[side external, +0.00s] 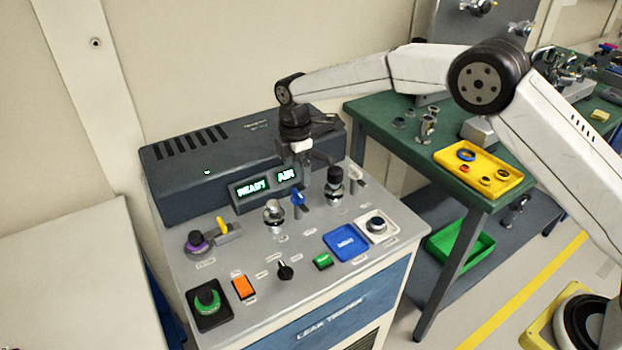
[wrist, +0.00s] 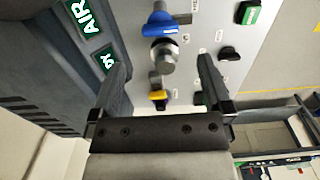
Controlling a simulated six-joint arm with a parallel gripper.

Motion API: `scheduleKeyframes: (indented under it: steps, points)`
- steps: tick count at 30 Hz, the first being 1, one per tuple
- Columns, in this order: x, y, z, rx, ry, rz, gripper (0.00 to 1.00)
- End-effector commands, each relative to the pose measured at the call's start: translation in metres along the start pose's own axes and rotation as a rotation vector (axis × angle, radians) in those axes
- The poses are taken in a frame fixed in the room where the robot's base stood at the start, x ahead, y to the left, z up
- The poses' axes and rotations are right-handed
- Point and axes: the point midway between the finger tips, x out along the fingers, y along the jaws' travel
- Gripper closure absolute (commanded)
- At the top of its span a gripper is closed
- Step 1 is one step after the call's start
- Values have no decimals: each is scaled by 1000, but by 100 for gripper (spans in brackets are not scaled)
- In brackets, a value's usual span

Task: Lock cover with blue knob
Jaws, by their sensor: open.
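The blue knob (side external: 297,199) stands on the grey panel top, just right of a round chrome fitting (side external: 273,212). In the wrist view the blue knob (wrist: 160,22) is at the top, with the chrome fitting (wrist: 163,57) directly below it. I cannot tell for sure which part is the cover; the chrome fitting sits closest to the knob. My gripper (side external: 312,170) is above the back of the panel, pointing down. In the wrist view my gripper (wrist: 162,70) is open and empty, its fingers either side of the chrome fitting's column, apart from it.
A black knob (side external: 335,176) and white lever (side external: 357,176) are right. The display housing (side external: 262,186) is close behind. Buttons and a blue pad (side external: 346,242) lie in front; a green table (side external: 400,130) stands right.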

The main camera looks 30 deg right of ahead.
Motion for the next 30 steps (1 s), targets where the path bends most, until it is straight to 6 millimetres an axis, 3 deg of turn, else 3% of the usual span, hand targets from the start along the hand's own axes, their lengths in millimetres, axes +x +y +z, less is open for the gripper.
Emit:
scheduleKeyframes:
  steps: [15,29,30]
  points:
    - [59,-1,0,2,-1,-2,0]
    - [69,-1,0,2,0,0,0]
    - [68,-1,0,2,0,0,10]
